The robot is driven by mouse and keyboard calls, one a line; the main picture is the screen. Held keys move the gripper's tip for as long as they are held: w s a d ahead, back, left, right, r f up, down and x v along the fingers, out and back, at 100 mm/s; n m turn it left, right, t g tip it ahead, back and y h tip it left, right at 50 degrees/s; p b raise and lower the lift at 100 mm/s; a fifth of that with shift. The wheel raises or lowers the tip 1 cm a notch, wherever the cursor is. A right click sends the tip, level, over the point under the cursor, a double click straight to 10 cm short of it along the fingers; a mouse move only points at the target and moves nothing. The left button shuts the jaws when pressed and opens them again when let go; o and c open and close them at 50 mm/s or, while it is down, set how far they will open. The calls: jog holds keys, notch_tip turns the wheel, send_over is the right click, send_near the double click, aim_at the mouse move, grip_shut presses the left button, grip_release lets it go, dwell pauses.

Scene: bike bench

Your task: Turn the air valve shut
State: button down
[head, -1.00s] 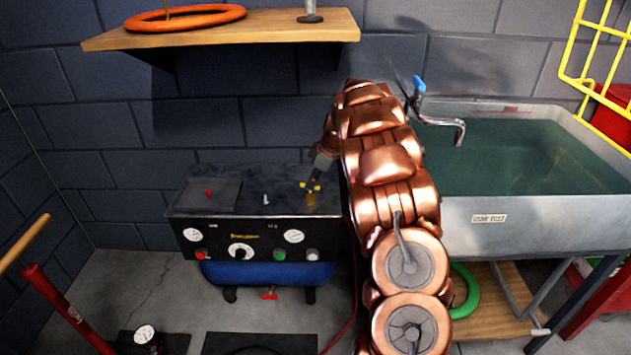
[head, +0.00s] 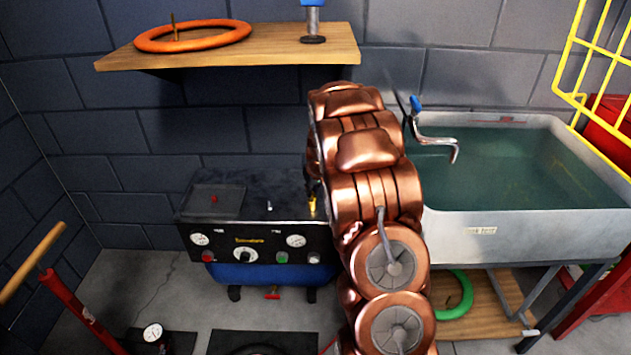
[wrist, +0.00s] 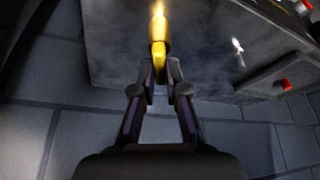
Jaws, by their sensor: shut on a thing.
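The air valve is a yellow, brass-coloured fitting (head: 312,204) at the right end of the compressor's dark top (head: 245,208). In the wrist view the valve (wrist: 160,35) stands at the top middle, brightly lit at its far end. My gripper (wrist: 160,78) is shut on the near yellow part of the valve, one finger on each side. In the head view my copper-coloured arm hides most of the gripper, and only a dark bit shows just above the valve. I cannot tell the valve's turn angle.
The compressor's front panel (head: 252,246) carries gauges and knobs. A small light-coloured lever (wrist: 238,46) and a red button (wrist: 286,84) are on its top. A wooden shelf (head: 230,55) is above, and a water-filled sink (head: 480,232) stands to the right.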

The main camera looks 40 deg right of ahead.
jog(key=shift+r+m+g+h+p, duration=0.1)
jog(key=shift+m+g+h+p, duration=0.4)
jog(key=shift+m+p, duration=1.5)
jog(key=c, duration=1.2)
grip_release()
jog(key=shift+a, duration=0.1)
jog(key=v, duration=1.2)
jog(key=shift+s+a, duration=0.15)
jog(key=shift+a, duration=0.1)
